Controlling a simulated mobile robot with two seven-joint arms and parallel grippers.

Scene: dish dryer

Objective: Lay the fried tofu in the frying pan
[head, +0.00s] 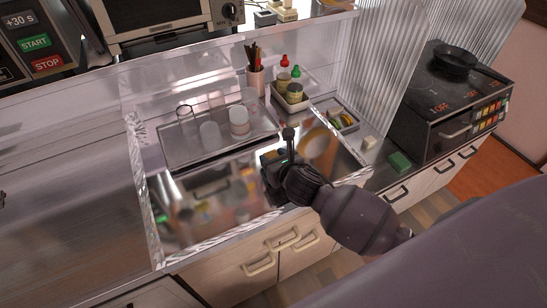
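The black frying pan (456,60) sits on the stove top at the upper right, its handle pointing right. A small pale tan block (369,142) lies on the counter left of the stove; it looks like the fried tofu, but it is too small to be sure. My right gripper (277,160) is over the shiny steel surface in the middle, left of the pale block and apart from it. Its fingers are dark and small, so whether they are open or shut does not show. My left gripper is not in view.
A green sponge-like block (399,161) lies near the stove (440,117). A tray (180,153) with glasses and cups, a condiment holder (291,101) and a utensil cup (256,82) stand behind my gripper. Clear upright panels (381,62) stand between counter and stove. The left counter is clear.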

